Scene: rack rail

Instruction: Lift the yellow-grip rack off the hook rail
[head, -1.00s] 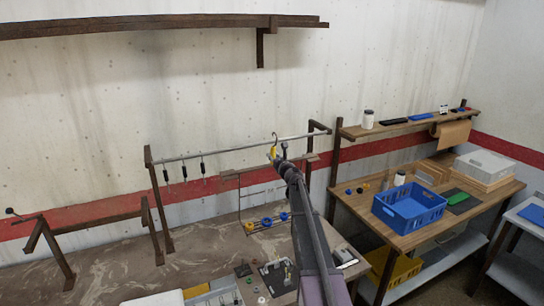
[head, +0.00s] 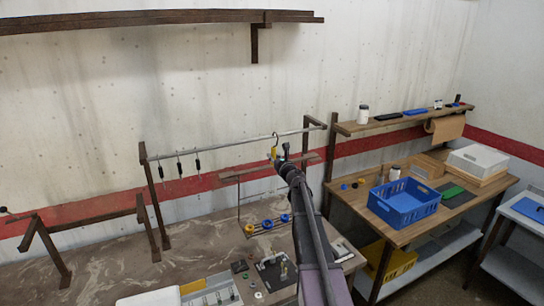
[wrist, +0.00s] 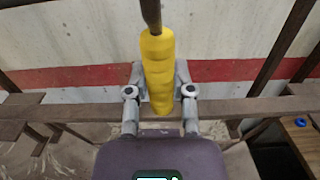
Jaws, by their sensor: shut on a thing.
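The rack hangs from a dark hook with a yellow grip (head: 274,153). Its brown crossbar (head: 239,174) and thin wire frame below carry yellow and blue rings (head: 267,225). My gripper (head: 280,157) is shut on the yellow grip, which also shows in the wrist view (wrist: 159,60) upright between the two fingers. The metal hook rail (head: 220,145) runs behind the hook. The hook's top shows slightly above the rail's line; whether it touches the rail I cannot tell. My arm hides the rack's right part.
Several dark hooks (head: 179,168) hang on the rail's left part. The bench (head: 110,255) below holds small parts and a white tray (head: 210,290). At right, a wooden table (head: 395,238) holds a blue crate (head: 405,205). A shelf (head: 385,125) stands behind it.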

